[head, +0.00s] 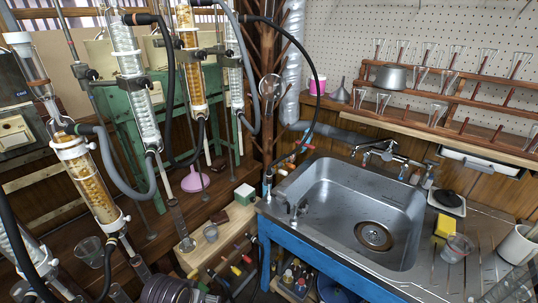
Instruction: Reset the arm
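Neither of my grippers can be made out in the head view, and no arm of mine is clearly visible. The reflux rig fills the left side. It has a glass column with amber packing (90,185) at the front left and another amber-packed column (191,75) farther back. A clear coiled condenser (137,85) stands between them. A grey hose (128,190) loops below the condenser. A dark ribbed round object (170,291) shows at the bottom edge, partly cut off; I cannot tell what it is.
A steel sink (345,215) on a blue frame (320,262) stands at the right. A yellow sponge (445,226) and a glass beaker (457,248) are on its right side. A pink funnel (192,182) is on the wooden bench. Glassware racks (455,100) line the back wall. The sink basin looks empty.

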